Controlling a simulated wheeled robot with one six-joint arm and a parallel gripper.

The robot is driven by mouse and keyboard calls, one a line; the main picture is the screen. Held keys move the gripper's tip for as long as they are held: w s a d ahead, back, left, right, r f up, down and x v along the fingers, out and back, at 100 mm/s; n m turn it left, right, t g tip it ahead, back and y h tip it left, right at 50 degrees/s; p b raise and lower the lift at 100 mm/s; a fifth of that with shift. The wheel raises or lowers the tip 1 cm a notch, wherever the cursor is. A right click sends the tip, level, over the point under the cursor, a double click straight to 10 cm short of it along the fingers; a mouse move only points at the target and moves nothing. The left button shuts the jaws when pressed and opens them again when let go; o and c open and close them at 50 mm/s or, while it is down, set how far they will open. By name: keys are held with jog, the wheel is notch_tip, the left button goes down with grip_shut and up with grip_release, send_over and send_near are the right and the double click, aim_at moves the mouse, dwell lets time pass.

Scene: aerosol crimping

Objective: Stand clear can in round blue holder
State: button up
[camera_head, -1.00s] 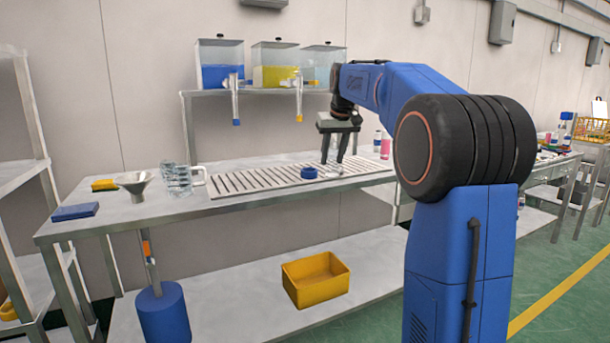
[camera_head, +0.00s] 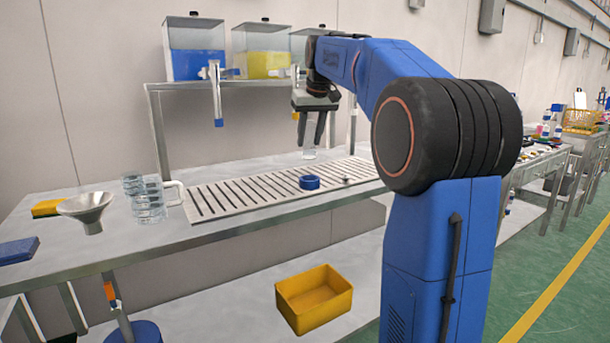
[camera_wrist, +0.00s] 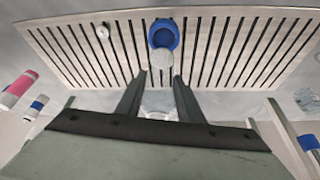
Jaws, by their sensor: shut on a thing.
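The clear can (camera_head: 309,154) is see-through and hangs between the fingertips of my gripper (camera_head: 311,141), upright in the head view and above the slatted rack. The round blue holder (camera_head: 309,182) sits on the rack, below the can in the head view and apart from it. In the wrist view, the can (camera_wrist: 162,64) shows a pale round end beyond my gripper (camera_wrist: 160,84), overlapping the near side of the blue holder (camera_wrist: 159,25). My fingers are shut on the can's sides and hide part of it.
The slatted rack (camera_head: 241,198) carries a small round metal piece (camera_head: 347,179) beside the holder. Clear stacked cups (camera_head: 147,202) and a funnel (camera_head: 86,207) stand left on the table. Dispenser tanks (camera_head: 194,47) stand on a shelf behind. A yellow bin (camera_head: 314,297) sits below.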

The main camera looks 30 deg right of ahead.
aim_at(310, 159)
jog(key=shift+f, duration=4.35)
jog(key=shift+f, duration=0.1)
jog(key=o, duration=1.1)
jog(key=v, duration=1.2)
